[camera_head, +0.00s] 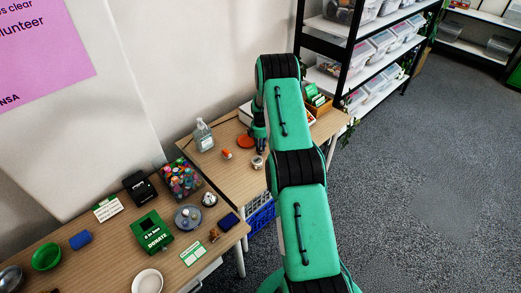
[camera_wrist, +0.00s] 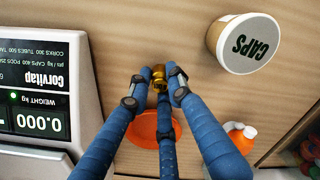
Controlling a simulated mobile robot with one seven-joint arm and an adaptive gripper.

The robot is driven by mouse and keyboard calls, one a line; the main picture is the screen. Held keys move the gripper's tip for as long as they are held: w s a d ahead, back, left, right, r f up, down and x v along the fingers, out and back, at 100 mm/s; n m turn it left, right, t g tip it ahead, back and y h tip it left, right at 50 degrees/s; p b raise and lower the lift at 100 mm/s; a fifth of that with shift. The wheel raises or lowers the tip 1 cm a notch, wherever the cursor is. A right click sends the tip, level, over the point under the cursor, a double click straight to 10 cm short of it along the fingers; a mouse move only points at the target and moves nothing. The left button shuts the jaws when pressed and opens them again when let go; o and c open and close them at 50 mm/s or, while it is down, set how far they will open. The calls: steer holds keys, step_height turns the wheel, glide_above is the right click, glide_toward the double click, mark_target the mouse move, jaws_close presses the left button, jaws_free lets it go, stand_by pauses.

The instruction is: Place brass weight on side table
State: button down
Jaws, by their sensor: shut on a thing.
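The brass weight (camera_wrist: 159,73) is a small gold-coloured piece, partly hidden between the blue fingertips of my gripper (camera_wrist: 157,82) in the wrist view. My gripper is shut on it. Wooden tabletop (camera_wrist: 175,35) lies below; I cannot tell how high the weight is above it. In the head view my gripper (camera_head: 261,147) is over the farther wooden table (camera_head: 222,177), probably the side table. The weight cannot be made out there. An orange dish (camera_wrist: 148,127) lies partly behind the fingers in the wrist view, and beside my gripper in the head view (camera_head: 246,141).
A scale (camera_wrist: 35,90) reading 0.000 stands left in the wrist view, a CAPS tub (camera_wrist: 245,43) upper right, and an orange-and-white item (camera_wrist: 242,135) lower right. A clear bottle (camera_head: 203,136) stands near the wall. The nearer table (camera_head: 110,250) holds a green donation box (camera_head: 152,232).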

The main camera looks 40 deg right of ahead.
steer(key=shift+f, duration=0.1)
steer(key=c, duration=1.6)
jaws_free()
step_height(320, 180, up, 12)
steer(key=shift+r+p, duration=0.15)
steer(key=shift+p, duration=0.15)
